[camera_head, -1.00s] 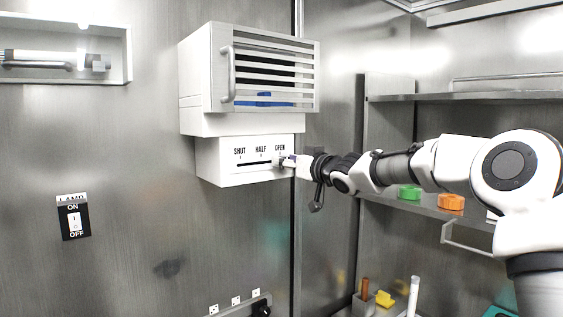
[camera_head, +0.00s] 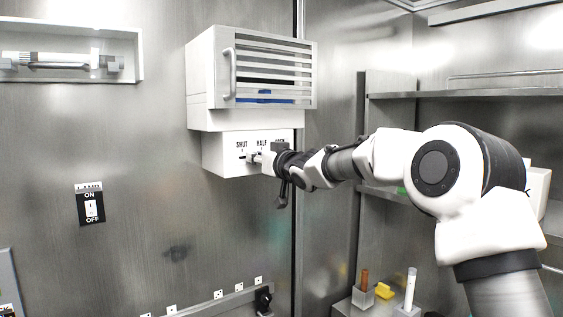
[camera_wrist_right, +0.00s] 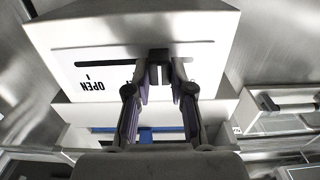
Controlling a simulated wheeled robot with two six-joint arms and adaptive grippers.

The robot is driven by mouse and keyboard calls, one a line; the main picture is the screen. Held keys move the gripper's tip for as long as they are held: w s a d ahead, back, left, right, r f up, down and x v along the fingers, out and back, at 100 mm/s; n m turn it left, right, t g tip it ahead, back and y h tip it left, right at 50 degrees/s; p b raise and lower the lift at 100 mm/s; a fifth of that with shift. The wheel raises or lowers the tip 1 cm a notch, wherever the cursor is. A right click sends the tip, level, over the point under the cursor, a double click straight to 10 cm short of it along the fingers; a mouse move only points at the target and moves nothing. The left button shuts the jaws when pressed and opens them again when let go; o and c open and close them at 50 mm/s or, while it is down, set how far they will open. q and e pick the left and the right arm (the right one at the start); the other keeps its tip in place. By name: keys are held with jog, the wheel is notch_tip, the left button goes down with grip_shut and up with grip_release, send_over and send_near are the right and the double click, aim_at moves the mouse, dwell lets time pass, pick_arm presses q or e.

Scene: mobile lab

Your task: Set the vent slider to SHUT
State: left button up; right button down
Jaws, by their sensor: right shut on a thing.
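The vent slider panel (camera_head: 224,155) is a white box under a louvred cabinet on the metal wall. In the head view its labels read SHUT at left, HALF in the middle and OPEN at right, partly covered by my arm. My right gripper (camera_head: 254,158) is at the panel front near the HALF mark. In the right wrist view, seen upside down, my right gripper (camera_wrist_right: 160,80) is shut on the dark slider knob (camera_wrist_right: 158,57), which sits in the slot. OPEN shows to the left there; the left finger hides most of another label. My left gripper is not in view.
The louvred cabinet (camera_head: 213,75) has a handle and something blue inside. A lamp switch (camera_head: 91,204) is on the wall at lower left. Shelves (camera_head: 470,94) stand at the right. Below them are a yellow item (camera_head: 384,291) and a white tube (camera_head: 410,289).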

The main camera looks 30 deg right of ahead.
aim_at(241, 157)
jog(key=a+b, duration=0.1)
jog(key=a, duration=0.2)
jog(key=shift+s+f, duration=0.1)
jog(key=shift+s, duration=0.05)
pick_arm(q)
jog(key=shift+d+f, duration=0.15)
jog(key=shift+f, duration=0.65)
